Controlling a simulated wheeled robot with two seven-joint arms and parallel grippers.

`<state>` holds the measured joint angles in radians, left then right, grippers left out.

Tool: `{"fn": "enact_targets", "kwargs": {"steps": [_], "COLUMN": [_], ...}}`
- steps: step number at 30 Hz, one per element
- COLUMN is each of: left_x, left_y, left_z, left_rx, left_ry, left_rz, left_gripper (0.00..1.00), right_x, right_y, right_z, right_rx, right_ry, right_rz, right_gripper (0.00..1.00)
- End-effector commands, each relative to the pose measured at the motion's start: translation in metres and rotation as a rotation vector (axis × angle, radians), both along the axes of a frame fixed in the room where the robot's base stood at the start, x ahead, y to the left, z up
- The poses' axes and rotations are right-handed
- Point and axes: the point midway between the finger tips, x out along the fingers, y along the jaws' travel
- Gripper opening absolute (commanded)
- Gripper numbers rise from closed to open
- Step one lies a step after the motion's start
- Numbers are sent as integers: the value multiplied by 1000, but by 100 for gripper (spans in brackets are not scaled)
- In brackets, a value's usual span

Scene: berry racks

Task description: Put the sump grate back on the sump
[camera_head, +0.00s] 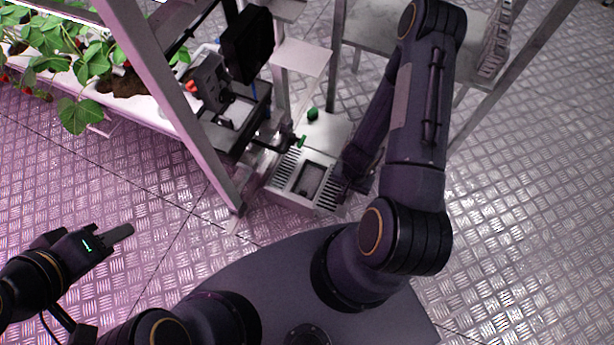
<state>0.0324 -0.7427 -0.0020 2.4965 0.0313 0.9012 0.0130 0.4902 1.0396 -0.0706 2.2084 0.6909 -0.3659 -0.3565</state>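The sump is a pale box (276,197) on the floor at the centre, beside the rack's leg. Its top shows slotted strips (328,194) on both sides of a square, darker recess (310,181). I cannot tell whether these slotted strips are the sump grate or part of the sump. My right gripper (346,180) is low at the sump's right edge; its fingers are dark and partly hidden, and I cannot tell whether it holds anything. My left gripper (122,233) is at the lower left, away from the sump, above the floor; its fingers are seen edge-on.
A rack with strawberry plants (75,60) stands at the upper left, its slanted post (185,120) close to the sump. A black device (247,45) and trays hang beside it. A metal table (375,32) holds a ribbed pale object (495,42). Floor is clear at right.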

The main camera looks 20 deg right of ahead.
Motion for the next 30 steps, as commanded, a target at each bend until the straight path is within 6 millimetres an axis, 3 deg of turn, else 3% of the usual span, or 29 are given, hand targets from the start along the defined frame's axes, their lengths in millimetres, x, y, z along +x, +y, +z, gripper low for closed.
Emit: {"fn": "enact_targets", "kwargs": {"steps": [2,5,8,17,21,30], "left_x": [0,0,0,0,0,0], "left_y": [0,0,0,0,0,0], "left_z": [-2,-3,-7,-11,-14,-5], "left_rx": [0,0,0,0,0,0], "left_ry": [0,0,0,0,0,0], "left_rz": [0,0,0,0,0,0], "left_gripper": [36,36,36,36,36,36], "right_x": [-9,-8,7,79,100,119], "right_y": [-2,-2,2,23,29,32], "right_z": [-4,-8,-16,-47,-77,-99], "right_rx": [2,1,0,-2,-2,-1], "right_ry": [2,-2,-4,-7,0,-5], "right_rz": [-16,-19,-15,-11,-12,-20], "right_gripper": [0,0,0,0,0,0]}}
